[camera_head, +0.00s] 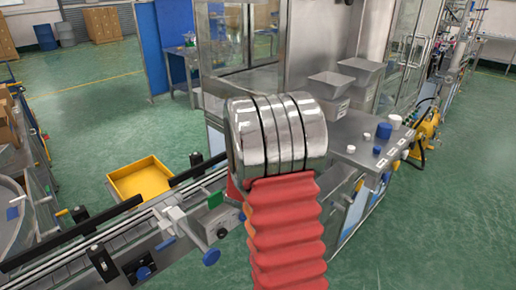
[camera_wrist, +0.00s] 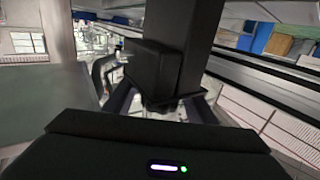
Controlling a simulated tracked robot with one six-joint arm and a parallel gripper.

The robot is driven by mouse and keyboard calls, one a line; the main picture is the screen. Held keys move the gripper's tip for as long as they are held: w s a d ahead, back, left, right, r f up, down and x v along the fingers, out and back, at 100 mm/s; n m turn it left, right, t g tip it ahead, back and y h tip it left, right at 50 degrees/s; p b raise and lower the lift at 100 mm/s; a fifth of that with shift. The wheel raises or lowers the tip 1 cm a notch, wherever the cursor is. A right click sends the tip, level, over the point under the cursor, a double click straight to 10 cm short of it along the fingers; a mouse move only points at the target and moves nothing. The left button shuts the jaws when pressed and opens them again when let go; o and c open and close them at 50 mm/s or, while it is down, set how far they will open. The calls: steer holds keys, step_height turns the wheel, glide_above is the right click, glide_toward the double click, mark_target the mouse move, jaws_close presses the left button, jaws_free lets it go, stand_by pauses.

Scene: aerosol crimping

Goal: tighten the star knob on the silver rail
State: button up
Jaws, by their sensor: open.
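The silver rail (camera_head: 60,262) runs along the conveyor at lower left in the head view. Dark knobs sit along its near side, one (camera_head: 143,271) with a bluish face and a black one (camera_head: 103,262) to its left. I cannot tell which is the star knob. My gripper (camera_wrist: 160,106) shows in the wrist view, with dark fingers apart. A black block (camera_wrist: 155,72) and a dark upright stand close in front of or between them; contact cannot be told. My gripper is not visible in the head view, where my silver-and-red arm covers the middle.
A yellow bin (camera_head: 141,180) is behind the rail. A steel machine table (camera_head: 350,150) with small caps stands at right. Green floor is open at far left.

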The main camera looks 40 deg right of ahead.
steer(key=shift+a, duration=0.1)
steer(key=v, duration=1.3)
steer(key=shift+s+a, duration=0.15)
steer(key=shift+a, duration=0.15)
steer(key=w+a+r+n+t+y, duration=0.1)
steer(key=w+a+n+y, duration=0.15)
steer(key=a+y, duration=0.6)
steer(key=w+a+r+n+t+y, duration=0.15)
steer(key=a+n+y, duration=0.25)
steer(key=a, duration=0.9)
steer(key=s+a+n+g+y, duration=0.1)
steer(key=s+a+n+g, duration=0.1)
steer(key=s, duration=0.8)
steer(key=s+a+n+g+y, duration=0.1)
steer(key=s+a+g, duration=0.4)
steer(key=s, duration=0.6)
steer(key=shift+a+r+n, duration=0.2)
steer(key=shift+a+n, duration=0.55)
steer(key=shift+a, duration=0.15)
